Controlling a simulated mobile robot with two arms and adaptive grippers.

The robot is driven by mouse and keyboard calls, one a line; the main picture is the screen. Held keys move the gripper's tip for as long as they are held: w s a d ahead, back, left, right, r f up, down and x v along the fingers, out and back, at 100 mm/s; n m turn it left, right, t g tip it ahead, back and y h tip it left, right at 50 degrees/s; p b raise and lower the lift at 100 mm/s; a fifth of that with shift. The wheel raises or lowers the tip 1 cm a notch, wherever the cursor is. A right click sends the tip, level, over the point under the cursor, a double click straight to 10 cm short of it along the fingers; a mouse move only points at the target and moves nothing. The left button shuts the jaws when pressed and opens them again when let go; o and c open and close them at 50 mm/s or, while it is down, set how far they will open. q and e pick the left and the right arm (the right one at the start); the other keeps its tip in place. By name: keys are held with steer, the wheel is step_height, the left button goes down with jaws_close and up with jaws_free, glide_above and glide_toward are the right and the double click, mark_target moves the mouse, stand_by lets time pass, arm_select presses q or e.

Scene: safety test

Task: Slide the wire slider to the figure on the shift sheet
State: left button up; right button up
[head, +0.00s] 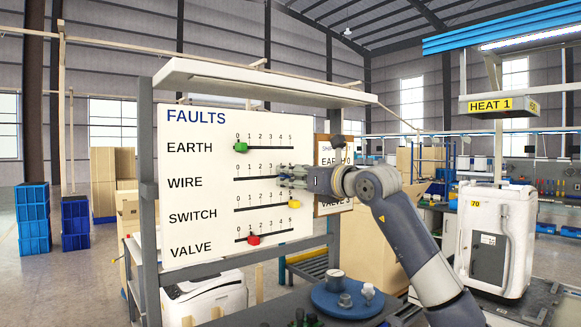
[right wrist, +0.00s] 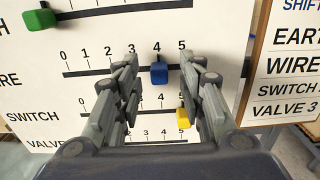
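The blue wire slider (right wrist: 159,72) sits under the 4 on its scale, in the right wrist view. My right gripper (right wrist: 160,60) is open, one finger on each side of the blue slider in the picture; I see no contact. In the head view the right gripper (head: 284,174) is at the right part of the WIRE row. The shift sheet (head: 333,142) is right of the board; it also shows in the right wrist view (right wrist: 290,60), with the WIRE figure cut off. My left gripper is not in view.
The white FAULTS board (head: 210,120) also has a green earth slider (head: 240,147) at 0, a yellow switch slider (head: 294,204) at 5 and a red valve slider (head: 253,239) near 1.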

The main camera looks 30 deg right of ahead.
steer(key=shift+w+a, duration=0.15)
steer(key=shift+w, duration=0.5)
